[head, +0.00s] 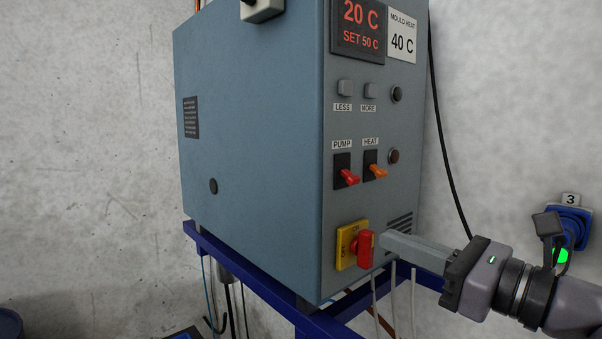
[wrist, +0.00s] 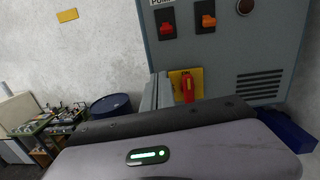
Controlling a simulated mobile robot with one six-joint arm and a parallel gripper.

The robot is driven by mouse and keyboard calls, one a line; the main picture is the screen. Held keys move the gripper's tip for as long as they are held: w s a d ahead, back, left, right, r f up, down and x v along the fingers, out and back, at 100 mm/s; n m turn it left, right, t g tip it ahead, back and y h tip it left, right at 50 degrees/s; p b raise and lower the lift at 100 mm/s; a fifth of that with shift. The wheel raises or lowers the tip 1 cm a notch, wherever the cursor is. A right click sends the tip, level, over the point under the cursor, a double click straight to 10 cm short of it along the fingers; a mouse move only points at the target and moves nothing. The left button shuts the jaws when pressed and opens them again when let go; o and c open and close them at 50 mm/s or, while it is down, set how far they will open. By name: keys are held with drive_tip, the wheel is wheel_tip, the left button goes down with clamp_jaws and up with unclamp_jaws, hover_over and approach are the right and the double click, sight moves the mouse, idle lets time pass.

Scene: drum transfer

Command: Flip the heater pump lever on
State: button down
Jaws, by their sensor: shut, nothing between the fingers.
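The heater (head: 255,150) is a blue-grey cabinet with its control panel facing right. Its pump lever (head: 348,177) is red, on a black plate under the PUMP label, and tips downward and outward. It also shows at the top of the wrist view (wrist: 167,27). My gripper (head: 383,241) is shut and empty, below and to the right of the pump lever, beside the main rotary switch. Its fingers also show in the wrist view (wrist: 157,92), left of that switch. Whether the fingertips touch the switch cannot be told.
The orange heat lever (head: 377,171) is right of the pump lever. The red main switch (head: 365,248) stands upright on a yellow plate. The display reads 20 C, SET 50 C. A blue frame (head: 250,278) carries the heater; hoses hang below. A blue drum (wrist: 110,105) stands left.

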wheel_tip(320, 180, up, 3)
drive_tip(key=d+m+t, duration=0.1)
drive_tip(key=d, duration=0.2)
drive_tip(key=p, duration=0.3)
approach(340, 186)
drive_tip(key=x, duration=0.5)
drive_tip(key=shift+w+a+f, duration=0.1)
drive_tip(key=shift+w, duration=0.05)
